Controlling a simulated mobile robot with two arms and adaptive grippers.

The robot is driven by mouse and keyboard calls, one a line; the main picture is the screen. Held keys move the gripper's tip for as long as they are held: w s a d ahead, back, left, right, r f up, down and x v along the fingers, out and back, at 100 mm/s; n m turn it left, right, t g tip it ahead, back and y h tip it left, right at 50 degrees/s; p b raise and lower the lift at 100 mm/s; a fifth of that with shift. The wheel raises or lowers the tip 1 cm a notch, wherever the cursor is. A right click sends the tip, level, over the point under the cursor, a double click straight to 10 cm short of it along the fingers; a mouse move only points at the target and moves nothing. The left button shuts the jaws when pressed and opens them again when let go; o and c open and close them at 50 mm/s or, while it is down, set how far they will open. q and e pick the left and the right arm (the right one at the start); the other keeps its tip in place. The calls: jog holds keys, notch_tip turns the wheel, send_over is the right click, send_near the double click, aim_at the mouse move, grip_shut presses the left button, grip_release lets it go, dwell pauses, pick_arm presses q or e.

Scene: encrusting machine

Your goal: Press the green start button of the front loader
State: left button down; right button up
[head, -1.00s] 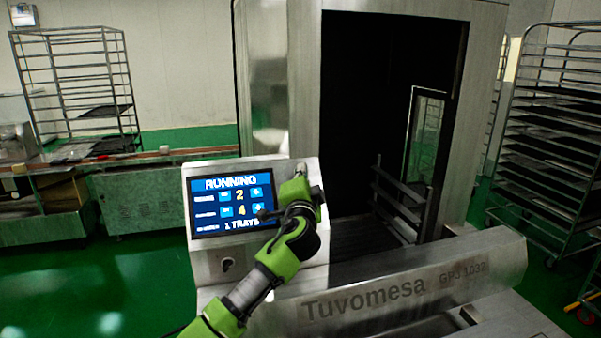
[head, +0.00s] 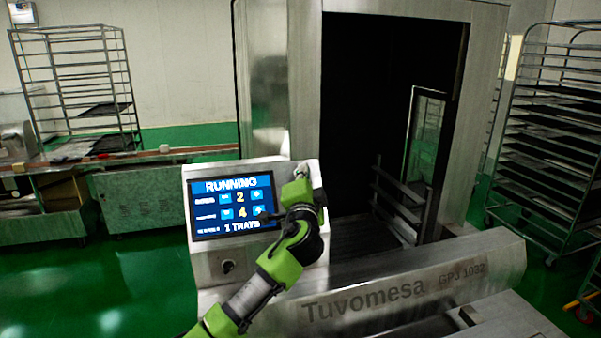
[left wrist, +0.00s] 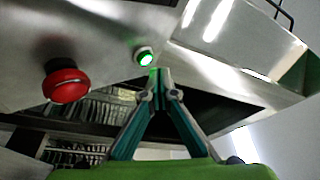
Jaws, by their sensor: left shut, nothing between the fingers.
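The front loader's green start button (left wrist: 145,57) is lit, with a bright white centre and a green ring, in the left wrist view. My left gripper (left wrist: 154,76) is shut and empty. Its fingertips show just below the button; I cannot tell whether they touch it. In the head view my left gripper (head: 301,172) is at the right side of the control panel (head: 205,262), and the button is hidden there. The panel's screen (head: 232,206) reads RUNNING, 2, 4 and 1 TRAYS. My right gripper is not in view.
A red mushroom button (left wrist: 66,82) sits left of the green one. A black knob (head: 228,266) is below the screen. The loader's dark opening (head: 385,110) lies right of the panel. Tray racks (head: 75,85) (head: 555,145) stand at left and right.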

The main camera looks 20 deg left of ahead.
pick_arm(q)
jog(key=s+d+r+p, duration=0.2)
jog(key=s, duration=0.1)
jog(key=shift+r, duration=0.3)
dwell(0.6)
